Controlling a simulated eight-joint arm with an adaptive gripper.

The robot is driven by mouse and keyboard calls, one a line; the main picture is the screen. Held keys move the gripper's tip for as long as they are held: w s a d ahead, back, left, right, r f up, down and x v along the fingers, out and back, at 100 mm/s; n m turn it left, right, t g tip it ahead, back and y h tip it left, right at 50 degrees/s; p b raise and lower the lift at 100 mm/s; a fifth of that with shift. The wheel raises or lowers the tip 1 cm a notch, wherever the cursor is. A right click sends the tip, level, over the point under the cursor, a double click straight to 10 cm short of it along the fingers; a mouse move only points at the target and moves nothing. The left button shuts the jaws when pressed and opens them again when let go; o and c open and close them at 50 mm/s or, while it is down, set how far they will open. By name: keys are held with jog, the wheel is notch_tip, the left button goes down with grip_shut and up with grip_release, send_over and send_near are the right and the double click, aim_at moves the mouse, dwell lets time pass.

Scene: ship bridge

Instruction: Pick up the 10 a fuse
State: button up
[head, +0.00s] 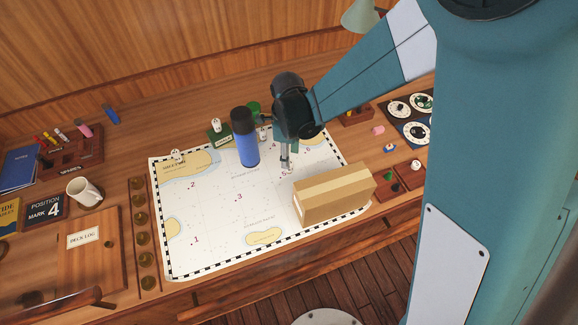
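Small coloured cylinders that may be fuses stand in a wooden rack labelled SPARES (72,152) at the left of the desk. A blue cylinder (111,114) lies behind the rack. Another pink piece (378,130) is on the right. No rating is readable, so I cannot tell which is the 10 A fuse. My gripper (287,165) points down over the chart, far from the rack; its finger gap is unclear.
A cardboard box (333,194) sits on the chart (215,220) just right of my gripper. A tall blue cylinder with a dark top (245,137) stands to its left. A mug (84,191) and a deck log (90,248) are at left. The chart's left half is mostly clear.

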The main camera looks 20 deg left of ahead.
jog(key=shift+f, duration=1)
jog(key=shift+f, duration=0.15)
jog(key=shift+d+f+p, duration=0.2)
jog(key=shift+f+p, duration=0.55)
jog(key=shift+f, duration=1.7)
jog(key=c, duration=1)
